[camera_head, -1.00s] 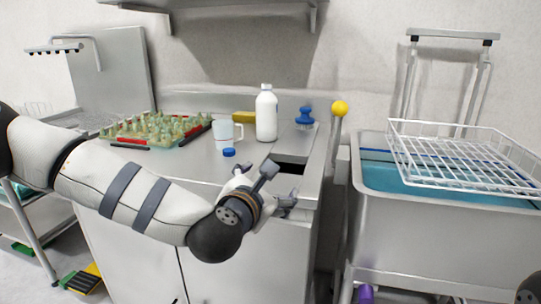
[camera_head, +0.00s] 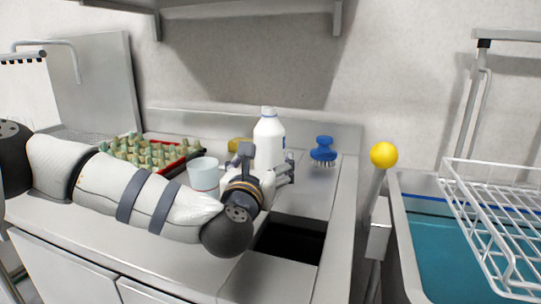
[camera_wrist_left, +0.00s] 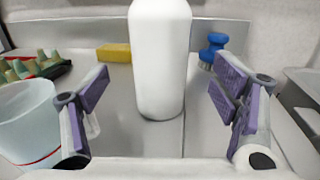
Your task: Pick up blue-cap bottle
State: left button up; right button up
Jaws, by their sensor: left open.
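A tall white bottle (camera_head: 268,135) stands upright on the steel counter, in front of the back wall ledge. Its cap looks white or grey in the head view, not blue. My left gripper (camera_head: 268,163) is open in front of the bottle. In the left wrist view the bottle (camera_wrist_left: 160,60) stands centred beyond and between the open fingers (camera_wrist_left: 163,85), with gaps on both sides; its top is cut off. No separate blue-cap bottle shows now. My right gripper is not in view.
A white cup (camera_head: 203,174) stands left of the gripper, close to my arm. An egg tray (camera_head: 186,160) lies farther left. A yellow sponge (camera_wrist_left: 115,53) and a blue brush (camera_head: 323,150) lie behind. A dark counter opening (camera_head: 290,241) is in front, and a yellow knob (camera_head: 384,154) rises right.

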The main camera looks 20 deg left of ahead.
aim_at(269, 149)
pick_arm(q)
jog(key=w, duration=0.5)
jog(key=w+a, duration=0.1)
jog(key=w, duration=0.1)
jog(key=shift+w, duration=0.35)
jog(key=shift+r, duration=0.1)
jog(key=c, duration=1.7)
